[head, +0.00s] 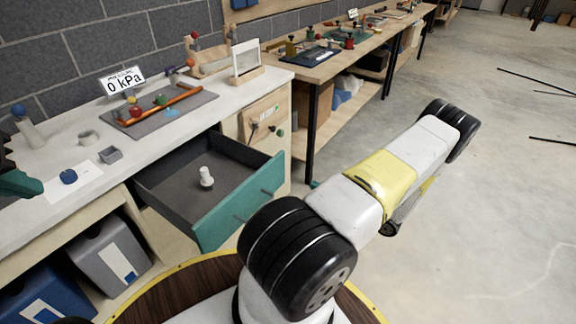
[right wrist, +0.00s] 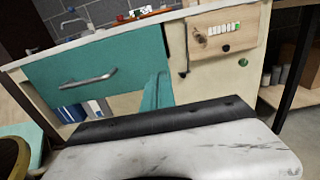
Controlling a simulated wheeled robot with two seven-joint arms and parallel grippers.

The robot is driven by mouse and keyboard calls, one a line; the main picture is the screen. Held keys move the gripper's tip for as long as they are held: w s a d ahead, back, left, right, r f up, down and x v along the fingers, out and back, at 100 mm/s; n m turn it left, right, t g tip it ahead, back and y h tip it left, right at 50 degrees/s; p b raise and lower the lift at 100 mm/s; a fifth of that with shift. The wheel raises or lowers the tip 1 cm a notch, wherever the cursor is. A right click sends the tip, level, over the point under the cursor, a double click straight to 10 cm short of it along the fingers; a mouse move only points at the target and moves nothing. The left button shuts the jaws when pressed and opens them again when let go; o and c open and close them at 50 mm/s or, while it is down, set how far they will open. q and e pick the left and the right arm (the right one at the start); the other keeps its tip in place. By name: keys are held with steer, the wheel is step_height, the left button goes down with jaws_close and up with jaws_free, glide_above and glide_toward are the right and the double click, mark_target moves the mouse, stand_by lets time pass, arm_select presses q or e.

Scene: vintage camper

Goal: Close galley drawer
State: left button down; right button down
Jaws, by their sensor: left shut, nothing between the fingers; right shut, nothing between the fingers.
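The galley drawer stands pulled out of the white-topped counter, its teal front (head: 240,200) well forward of the cabinet. Its dark grey inside holds a small white knob-shaped object (head: 206,177). In the right wrist view the teal drawer front (right wrist: 125,62) shows with a silver bar handle (right wrist: 88,80). My right gripper (right wrist: 160,122) fills the bottom of that view, shut and empty, with the drawer front beyond it. I cannot tell whether it touches the drawer. In the head view my right arm hides its own gripper.
Grey (head: 110,255) and blue bins stand below. A wooden panel (head: 262,118) is right of the drawer, then a long workbench (head: 330,66). Open concrete floor lies right.

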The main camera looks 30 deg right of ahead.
mark_target(282, 170)
steer(key=x, duration=1.1)
steer(key=shift+w+a+r, duration=0.1)
steer(key=shift+w+a, duration=0.05)
steer(key=shift+w, duration=0.15)
